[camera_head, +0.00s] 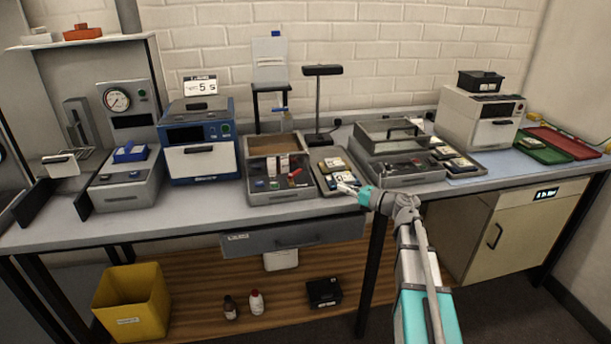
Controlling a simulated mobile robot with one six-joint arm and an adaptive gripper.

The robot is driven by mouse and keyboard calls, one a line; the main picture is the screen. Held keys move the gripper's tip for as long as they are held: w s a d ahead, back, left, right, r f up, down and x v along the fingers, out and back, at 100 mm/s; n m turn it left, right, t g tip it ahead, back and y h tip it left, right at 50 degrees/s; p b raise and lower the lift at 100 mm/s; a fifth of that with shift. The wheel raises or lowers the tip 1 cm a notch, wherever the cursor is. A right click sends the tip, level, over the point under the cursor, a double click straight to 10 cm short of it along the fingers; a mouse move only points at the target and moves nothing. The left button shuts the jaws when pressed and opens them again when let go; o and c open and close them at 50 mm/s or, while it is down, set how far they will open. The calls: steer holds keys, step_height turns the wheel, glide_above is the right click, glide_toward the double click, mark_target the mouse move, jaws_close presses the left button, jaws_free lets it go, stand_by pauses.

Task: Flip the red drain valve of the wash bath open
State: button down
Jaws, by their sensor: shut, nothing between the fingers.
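The wash bath appears to be the grey box (250,168) in the middle of the bench, with a brown interior and a blue-handled tap above it. The red drain valve (295,174) is a small red lever at the right of its front panel. The lever looks tilted, but its exact position is too small to tell. My gripper (343,187) is shut and empty, to the right of the red valve and apart from it. It is over or near the front of a dark tray (323,179) holding small items. My arm comes in from the lower right.
A glass-lidded grey box (390,176) stands right of my gripper. A blue machine (199,150) stands left of the bath, and a black lamp (320,72) stands behind the tray. A grey drawer (290,235) is under the bench. The bench strip before the bath is clear.

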mark_target(299, 172)
steer(key=shift+s+n, duration=0.25)
steer(key=shift+n, duration=0.35)
steer(key=shift+w+a, duration=0.15)
steer(key=x, duration=1.3)
steer(key=shift+w+a, duration=0.2)
steer(key=shift+w, duration=0.05)
